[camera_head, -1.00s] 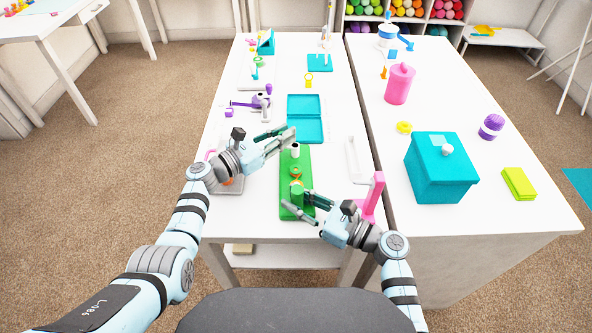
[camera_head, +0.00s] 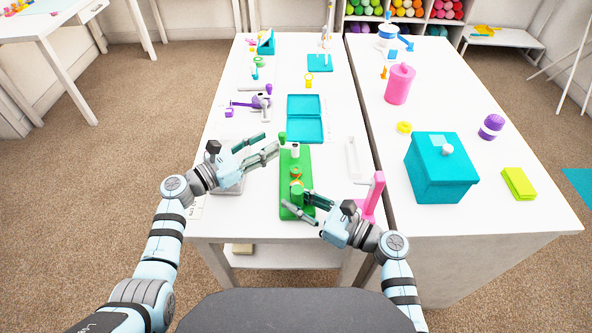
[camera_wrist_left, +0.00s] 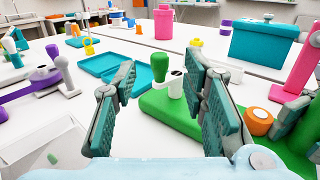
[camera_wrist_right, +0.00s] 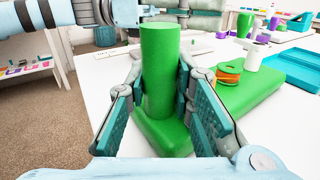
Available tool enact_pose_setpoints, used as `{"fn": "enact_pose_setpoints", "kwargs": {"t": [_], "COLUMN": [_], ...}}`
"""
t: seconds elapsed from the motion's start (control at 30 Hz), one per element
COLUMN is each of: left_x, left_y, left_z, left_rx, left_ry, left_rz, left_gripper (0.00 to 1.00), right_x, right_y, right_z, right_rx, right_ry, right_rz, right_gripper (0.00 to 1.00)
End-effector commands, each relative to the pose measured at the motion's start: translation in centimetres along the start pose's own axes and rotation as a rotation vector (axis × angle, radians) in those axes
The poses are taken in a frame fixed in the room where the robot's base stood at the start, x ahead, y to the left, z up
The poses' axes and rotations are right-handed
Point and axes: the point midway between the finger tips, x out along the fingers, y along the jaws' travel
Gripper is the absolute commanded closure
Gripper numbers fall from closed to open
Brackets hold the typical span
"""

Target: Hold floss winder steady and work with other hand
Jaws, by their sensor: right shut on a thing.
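The floss winder has a green base (camera_head: 305,172), an upright green cylinder (camera_wrist_right: 160,75), an orange bobbin (camera_head: 296,172) and a white post (camera_wrist_right: 257,52). A green crank knob (camera_wrist_left: 160,66) stands up at the far end, beside the white post. My right gripper (camera_head: 296,198) is shut around the green cylinder at the near end, with the base flat on the table. My left gripper (camera_head: 270,145) is open and empty, just left of the crank knob. In the left wrist view, the knob appears between its fingers (camera_wrist_left: 158,90), apart from both.
An open teal case (camera_head: 305,118) lies beyond the winder. A pink stand (camera_head: 374,196) is right of my right gripper, and a white frame (camera_head: 353,158) lies beyond it. Purple parts (camera_head: 250,102) lie at the far left. A grey-white tray (camera_head: 228,186) sits under my left gripper.

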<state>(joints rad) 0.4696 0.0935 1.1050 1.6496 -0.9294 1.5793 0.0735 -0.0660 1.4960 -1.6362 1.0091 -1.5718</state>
Motion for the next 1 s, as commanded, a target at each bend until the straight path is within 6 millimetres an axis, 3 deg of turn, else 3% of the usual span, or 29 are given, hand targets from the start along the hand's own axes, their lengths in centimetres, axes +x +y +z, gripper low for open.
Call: {"fn": "enact_pose_setpoints", "kwargs": {"t": [0.23,0.43,0.53,0.67,0.77,1.0], "left_x": [-0.3,-2.6,-4.2,-4.9,-4.1,1.1], "left_y": [0.4,0.6,0.3,0.2,0.1,0.0], "left_z": [0.1,5.0,5.9,5.0,4.5,2.5], "left_rx": [0.010,0.229,0.195,0.052,-0.002,-0.003], "left_ry": [0.005,0.137,0.289,0.390,0.395,0.393], "left_rz": [0.005,-0.056,-0.044,-0.004,0.002,-0.002], "left_gripper": [0.61,0.61,0.61,0.61,0.61,0.61], "right_x": [0.0,0.0,0.0,0.0,0.0,0.0], "right_y": [0.0,0.0,0.0,0.0,0.0,0.0], "right_z": [0.0,0.0,0.0,0.0,0.0,0.0], "right_rx": [0.000,0.000,0.000,0.000,0.000,-0.001], "right_ry": [0.000,0.000,0.000,0.000,-0.001,-0.001], "right_rz": [0.000,0.000,0.000,0.000,0.000,0.000], "right_gripper": [1.00,1.00,1.00,1.00,1.00,1.00]}}
